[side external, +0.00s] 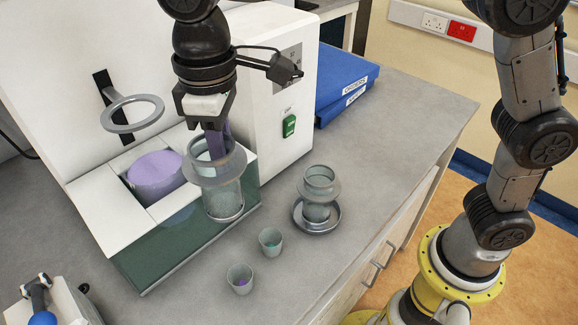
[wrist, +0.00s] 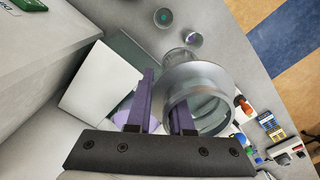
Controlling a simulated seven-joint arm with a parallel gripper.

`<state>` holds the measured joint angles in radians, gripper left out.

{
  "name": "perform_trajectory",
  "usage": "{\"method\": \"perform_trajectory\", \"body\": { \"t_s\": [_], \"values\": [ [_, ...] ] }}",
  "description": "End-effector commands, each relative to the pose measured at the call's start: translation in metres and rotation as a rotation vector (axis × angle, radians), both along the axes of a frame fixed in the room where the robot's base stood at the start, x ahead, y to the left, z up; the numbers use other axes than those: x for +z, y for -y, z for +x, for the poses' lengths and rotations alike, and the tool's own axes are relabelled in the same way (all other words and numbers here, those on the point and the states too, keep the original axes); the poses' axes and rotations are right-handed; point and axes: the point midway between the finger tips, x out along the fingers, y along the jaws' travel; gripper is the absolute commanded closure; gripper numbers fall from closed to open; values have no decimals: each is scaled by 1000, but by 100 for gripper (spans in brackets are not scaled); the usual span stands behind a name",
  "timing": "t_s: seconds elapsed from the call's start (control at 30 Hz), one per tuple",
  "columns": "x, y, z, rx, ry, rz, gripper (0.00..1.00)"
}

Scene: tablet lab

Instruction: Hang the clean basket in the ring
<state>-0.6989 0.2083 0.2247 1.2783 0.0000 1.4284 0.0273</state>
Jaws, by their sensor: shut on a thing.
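My gripper (side external: 214,142) has purple fingers and is shut on the rim of a clear basket (side external: 220,192) with a thick grey collar. The held basket hangs roughly upright above the front edge of the bath unit, right of the purple liquid (side external: 155,170). In the wrist view the held basket (wrist: 210,82) is to the right, with one finger inside its mouth. The grey ring (side external: 132,112) sticks out from a black bracket on the white unit, left of the basket and apart from it. A second, similar basket (side external: 318,184) stands in a metal dish (side external: 329,226) on the bench.
Two small cups stand on the bench in front, one with teal contents (side external: 270,241), one with purple (side external: 240,279). The white tower (side external: 275,90) stands close behind my gripper. Blue binders (side external: 343,85) lie at the back. The bench is clear right of the dish.

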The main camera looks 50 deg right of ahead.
Motion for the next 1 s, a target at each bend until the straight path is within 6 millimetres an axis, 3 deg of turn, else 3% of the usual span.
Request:
{"method": "perform_trajectory", "body": {
  "t_s": [0.27, 0.5, 0.77, 0.9, 1.0],
  "values": [
    [0, 0, -1, 22, -1, -1, 100],
    [-11, 0, -6, -195, 0, 0, 100],
    [-27, -10, -70, -437, -6, -4, 100],
    [-29, -14, -102, -424, -5, -5, 100],
    [-27, -19, -109, -398, -3, 0, 100]
  ]
}}
